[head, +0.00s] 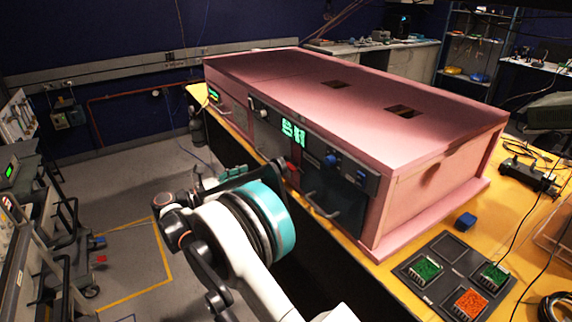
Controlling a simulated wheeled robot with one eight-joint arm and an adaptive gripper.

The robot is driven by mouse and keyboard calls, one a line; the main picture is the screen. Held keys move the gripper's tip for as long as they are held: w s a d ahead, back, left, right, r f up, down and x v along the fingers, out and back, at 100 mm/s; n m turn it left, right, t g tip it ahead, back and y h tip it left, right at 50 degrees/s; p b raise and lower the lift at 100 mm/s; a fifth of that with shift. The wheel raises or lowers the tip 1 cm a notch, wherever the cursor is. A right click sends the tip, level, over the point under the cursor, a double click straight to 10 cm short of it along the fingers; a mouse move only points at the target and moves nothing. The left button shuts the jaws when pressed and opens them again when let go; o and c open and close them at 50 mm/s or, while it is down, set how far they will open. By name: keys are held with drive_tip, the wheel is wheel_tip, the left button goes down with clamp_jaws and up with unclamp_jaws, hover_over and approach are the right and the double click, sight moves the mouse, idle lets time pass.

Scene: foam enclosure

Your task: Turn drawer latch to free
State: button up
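The pink foam enclosure (435,147) has a dark front face with drawers and panels. A dark drawer front (340,197) with a silver bar handle (322,207) is near its right end. Two blue knobs, one here (331,160) and one further right (360,175), are above that drawer. A small red part (291,167) is to the left; I cannot tell which of these is the latch, or how it is turned. My gripper (205,192) is in front of the enclosure's left half, largely hidden by my wrist. Its fingertips and any contact cannot be made out.
The enclosure stands on a yellow bench (408,252). A dark tray (446,249) with green and orange blocks lies at the right, near a small blue block (465,221). A lit green display (293,132) is on the front. Grey floor (125,220) is open at left.

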sight(288, 166)
drive_tip(key=b+x, duration=0.3)
drive_tip(key=x, duration=1)
drive_tip(key=shift+c, duration=0.3)
drive_tip(key=c, duration=1)
